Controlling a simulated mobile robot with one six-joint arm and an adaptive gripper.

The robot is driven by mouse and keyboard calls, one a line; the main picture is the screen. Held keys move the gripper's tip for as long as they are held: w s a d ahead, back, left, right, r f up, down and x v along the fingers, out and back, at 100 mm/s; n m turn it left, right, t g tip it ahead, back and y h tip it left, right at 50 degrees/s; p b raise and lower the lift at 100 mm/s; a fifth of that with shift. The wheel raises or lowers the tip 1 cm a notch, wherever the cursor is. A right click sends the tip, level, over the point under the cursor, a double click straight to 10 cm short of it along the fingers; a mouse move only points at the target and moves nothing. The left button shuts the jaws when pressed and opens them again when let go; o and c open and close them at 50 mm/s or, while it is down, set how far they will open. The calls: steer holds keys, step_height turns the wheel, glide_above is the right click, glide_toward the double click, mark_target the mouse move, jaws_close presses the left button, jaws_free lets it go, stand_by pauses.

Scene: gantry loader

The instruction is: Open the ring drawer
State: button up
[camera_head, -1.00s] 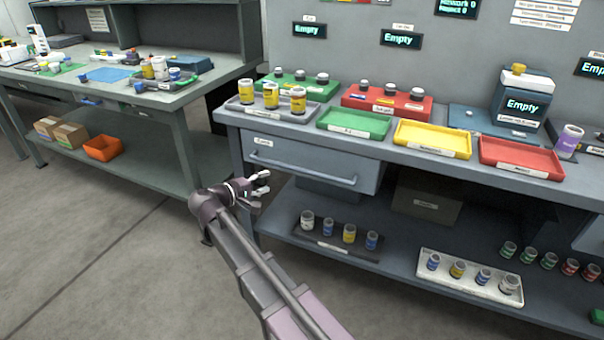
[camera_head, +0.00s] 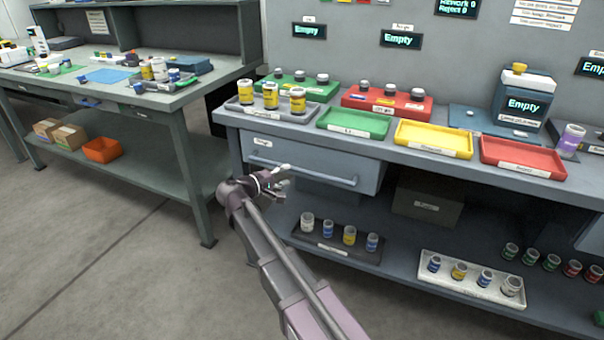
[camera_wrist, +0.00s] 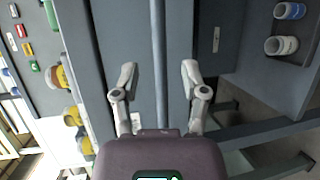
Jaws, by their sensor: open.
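The drawer (camera_head: 345,164) under the left end of the near bench has a blue-grey front, a small label too small to read, and a long bar handle (camera_head: 318,177). It looks shut. My gripper (camera_head: 284,173) is in front of the left part of the drawer, close to the handle, and hides part of it. In the wrist view the handle (camera_wrist: 159,60) runs between the two open fingers of my gripper (camera_wrist: 158,72), with a gap on each side. The drawer front (camera_wrist: 122,35) lies behind it. Nothing is gripped.
The bench top above carries a grey tray (camera_head: 308,114) with yellow jars and green, yellow and red trays. The lower shelf holds a dark rack (camera_head: 300,236) and a white rack (camera_head: 452,284) of small jars. Floor (camera_head: 100,250) to the left is clear.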

mark_target(297, 171)
steer(key=shift+b+x, duration=0.4)
steer(key=shift+x, duration=2.45)
